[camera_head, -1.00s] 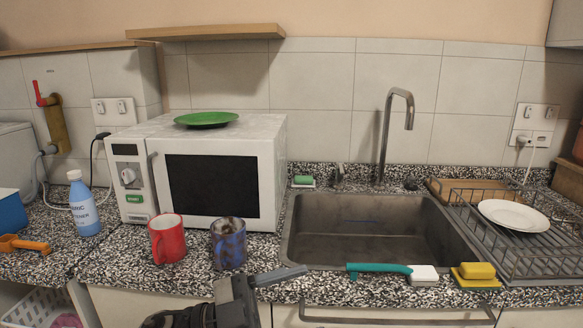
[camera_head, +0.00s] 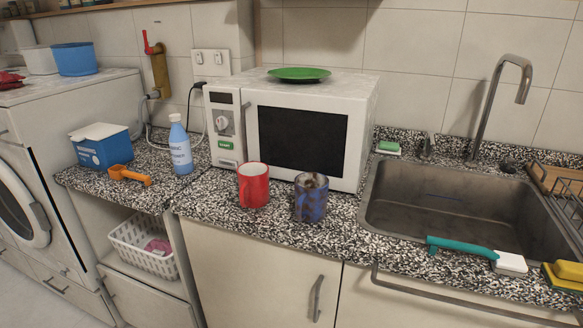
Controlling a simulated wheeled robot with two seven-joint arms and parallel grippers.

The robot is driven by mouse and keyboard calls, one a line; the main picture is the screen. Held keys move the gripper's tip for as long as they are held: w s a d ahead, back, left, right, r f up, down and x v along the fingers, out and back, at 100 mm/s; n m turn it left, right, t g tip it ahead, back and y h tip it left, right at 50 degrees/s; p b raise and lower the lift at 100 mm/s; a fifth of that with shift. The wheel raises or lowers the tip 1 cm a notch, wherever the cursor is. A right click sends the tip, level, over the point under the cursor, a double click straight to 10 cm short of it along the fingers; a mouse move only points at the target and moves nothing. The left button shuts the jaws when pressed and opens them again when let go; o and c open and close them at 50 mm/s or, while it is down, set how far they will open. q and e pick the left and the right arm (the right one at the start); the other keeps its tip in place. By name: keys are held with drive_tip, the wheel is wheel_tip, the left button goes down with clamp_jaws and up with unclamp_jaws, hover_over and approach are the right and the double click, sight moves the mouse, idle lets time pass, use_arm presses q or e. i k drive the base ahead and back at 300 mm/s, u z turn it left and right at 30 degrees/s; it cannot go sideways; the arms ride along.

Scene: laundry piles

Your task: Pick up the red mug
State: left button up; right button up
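The red mug (camera_head: 254,186) stands upright on the speckled counter, in front of the microwave's left part. Its handle points toward the front left. A blue patterned mug (camera_head: 311,198) stands close to its right, with something brown showing at its top. Neither of my grippers shows in the head view now, so their state cannot be seen. Nothing covers the red mug.
The white microwave (camera_head: 300,140) stands right behind the mugs with a green plate (camera_head: 299,74) on top. A blue bottle (camera_head: 180,148) and orange scoop (camera_head: 130,175) are to the left. The sink (camera_head: 450,210) and a teal brush (camera_head: 460,247) are to the right.

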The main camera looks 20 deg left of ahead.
sight(253, 177)
drive_tip(key=z, duration=3.9)
drive_tip(key=k, duration=2.25)
drive_tip(key=u, duration=1.5)
